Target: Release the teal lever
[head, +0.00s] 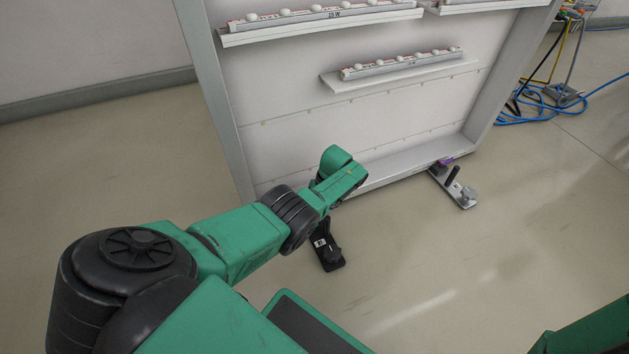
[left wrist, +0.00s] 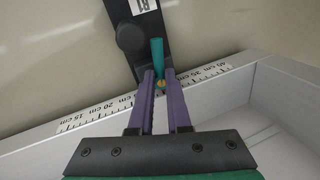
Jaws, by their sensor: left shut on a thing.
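The teal lever (left wrist: 158,52) shows in the left wrist view, standing up beside a black clamp foot (left wrist: 136,38) at the edge of the frame. My left gripper (left wrist: 160,72) has its two purple fingers closed around the lever's lower part, with a small gold-coloured spot between them. In the head view my left wrist covers the lever and the fingers; only the black foot (head: 328,250) shows below it on the floor. My right gripper is out of view.
The white lightbox frame (head: 228,110) leans or stands ahead, with light bars (head: 400,64) inside. A second clamp foot (head: 454,188) with a purple part sits at its lower right corner. Blue cables (head: 535,108) lie at right. A printed scale (left wrist: 100,112) runs along the frame edge.

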